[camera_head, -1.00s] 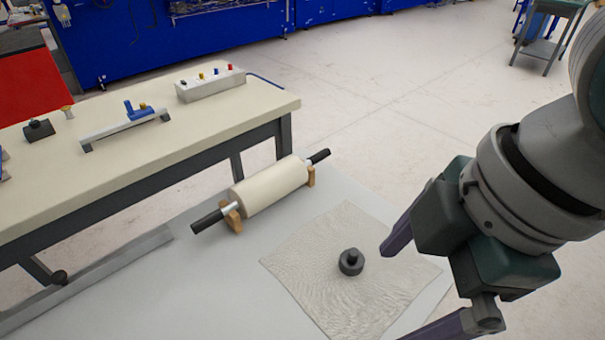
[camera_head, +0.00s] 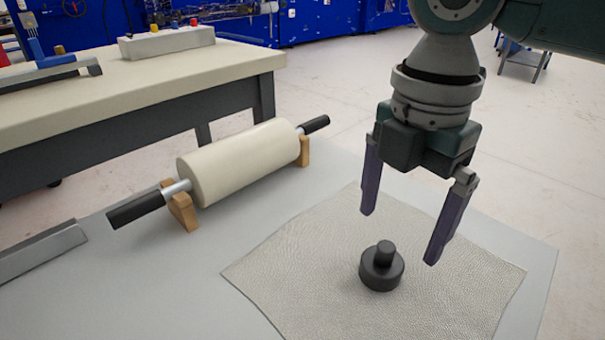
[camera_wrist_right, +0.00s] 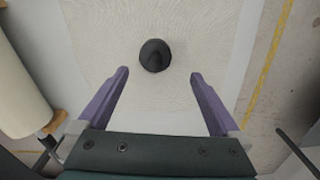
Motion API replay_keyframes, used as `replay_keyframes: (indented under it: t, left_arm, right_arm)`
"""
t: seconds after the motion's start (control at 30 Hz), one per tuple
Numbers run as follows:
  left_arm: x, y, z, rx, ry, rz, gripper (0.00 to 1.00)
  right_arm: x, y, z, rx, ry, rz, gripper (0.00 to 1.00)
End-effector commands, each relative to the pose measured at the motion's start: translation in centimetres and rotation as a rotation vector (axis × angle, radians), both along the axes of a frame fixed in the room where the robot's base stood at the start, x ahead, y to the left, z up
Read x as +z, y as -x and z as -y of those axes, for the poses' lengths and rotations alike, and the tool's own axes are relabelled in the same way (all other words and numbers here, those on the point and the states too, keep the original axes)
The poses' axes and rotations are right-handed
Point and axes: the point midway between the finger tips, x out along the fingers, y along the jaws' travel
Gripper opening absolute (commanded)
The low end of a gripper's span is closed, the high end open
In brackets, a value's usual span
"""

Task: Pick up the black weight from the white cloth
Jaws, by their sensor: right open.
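The black weight (camera_head: 381,267), a squat disc with a short knob on top, stands upright on the white cloth (camera_head: 300,265). My right gripper (camera_head: 398,238) is open and empty, its two purple fingers pointing down, above and slightly behind the weight in the head view. In the right wrist view the weight (camera_wrist_right: 155,55) lies ahead of the fingertips (camera_wrist_right: 158,74), about midway between them and apart from both. The cloth (camera_wrist_right: 100,25) lies flat under it. My left gripper does not show.
A cream roller (camera_head: 240,160) with black handles rests on wooden supports on the grey table (camera_head: 130,265), left of the cloth. A grey metal bar (camera_head: 40,252) lies at the far left. A workbench (camera_head: 140,85) with devices stands behind. The cloth around the weight is clear.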

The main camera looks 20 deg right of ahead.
Motion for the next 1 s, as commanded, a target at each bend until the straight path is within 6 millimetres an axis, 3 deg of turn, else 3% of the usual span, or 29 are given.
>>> replay_keyframes:
  t: [0.03,0.4,0.73,1.0]
  left_arm:
    - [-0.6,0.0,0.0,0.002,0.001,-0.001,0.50]
    - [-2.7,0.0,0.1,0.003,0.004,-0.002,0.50]
    - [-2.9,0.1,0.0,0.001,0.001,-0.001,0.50]
    - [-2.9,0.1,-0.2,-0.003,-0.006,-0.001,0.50]
  right_arm:
    - [-1.1,0.0,0.0,-0.001,0.000,-0.001,1.00]
    - [-6.3,-0.7,-0.1,0.000,-0.001,0.000,1.00]
    - [-7.1,-0.7,0.0,0.001,0.001,0.002,1.00]
    - [-7.1,-0.7,0.0,0.000,0.000,0.002,0.72]
